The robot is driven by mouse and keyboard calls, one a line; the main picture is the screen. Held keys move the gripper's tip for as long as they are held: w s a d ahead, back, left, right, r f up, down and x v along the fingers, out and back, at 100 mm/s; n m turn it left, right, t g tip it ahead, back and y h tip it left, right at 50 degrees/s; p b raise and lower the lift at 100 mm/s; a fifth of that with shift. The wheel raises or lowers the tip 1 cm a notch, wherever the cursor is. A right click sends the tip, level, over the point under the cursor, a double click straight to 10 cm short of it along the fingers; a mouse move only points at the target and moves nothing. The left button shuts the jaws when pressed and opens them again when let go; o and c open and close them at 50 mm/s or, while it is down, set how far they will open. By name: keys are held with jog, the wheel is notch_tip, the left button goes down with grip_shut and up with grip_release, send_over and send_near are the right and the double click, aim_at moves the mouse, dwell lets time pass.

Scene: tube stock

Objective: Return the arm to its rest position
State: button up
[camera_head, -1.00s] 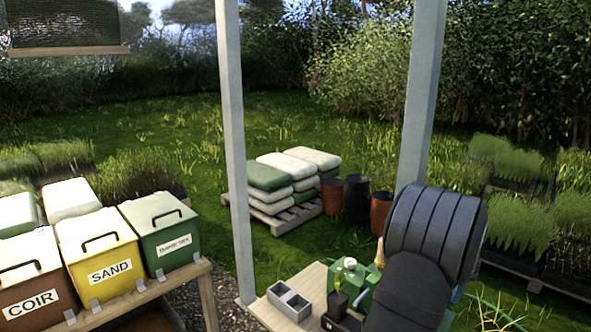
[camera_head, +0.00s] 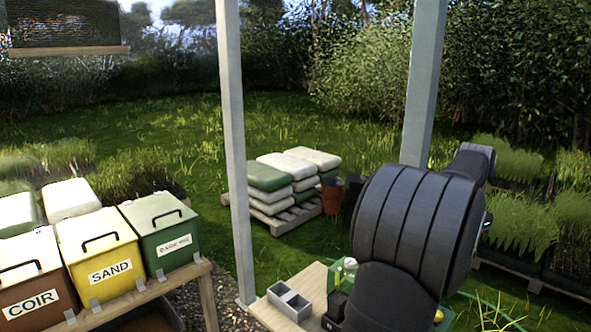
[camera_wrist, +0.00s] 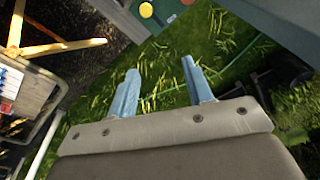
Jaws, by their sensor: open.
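My gripper (camera_wrist: 161,88) shows in the wrist view with its two blue-grey fingers spread apart and nothing between them. Grass lies beyond the fingertips, and the gripper points down over it. In the head view my dark, ribbed arm fills the lower right and reaches back to the right; the gripper itself is hidden there.
A wooden table (camera_head: 310,277) with a grey two-cell block (camera_head: 289,300) and green items stands left of my arm. Labelled bins (camera_head: 98,259) stand at the left. A pale post (camera_head: 424,90) rises behind the arm. Stacked sacks (camera_head: 290,172) lie on a pallet on the grass.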

jog(key=s+a+r+n+t+h, duration=0.2)
jog(key=s+a+n, duration=0.2)
jog(key=shift+s+a+r+n, duration=0.25)
jog(key=shift+a+r+n, duration=0.05)
jog(key=shift+r, duration=0.1)
dwell(0.4)
jog(key=o, duration=1.2)
jog(key=shift+c, duration=0.2)
jog(key=w+d+f+g+y, duration=0.1)
jog(key=f, duration=0.6)
jog(key=w+d+f+g+y, duration=0.2)
jog(key=f, duration=0.4)
jog(key=shift+f+n, duration=0.35)
jog(key=shift+n, duration=0.05)
jog(key=shift+d, duration=0.1)
notch_tip(320, 180, up, 10)
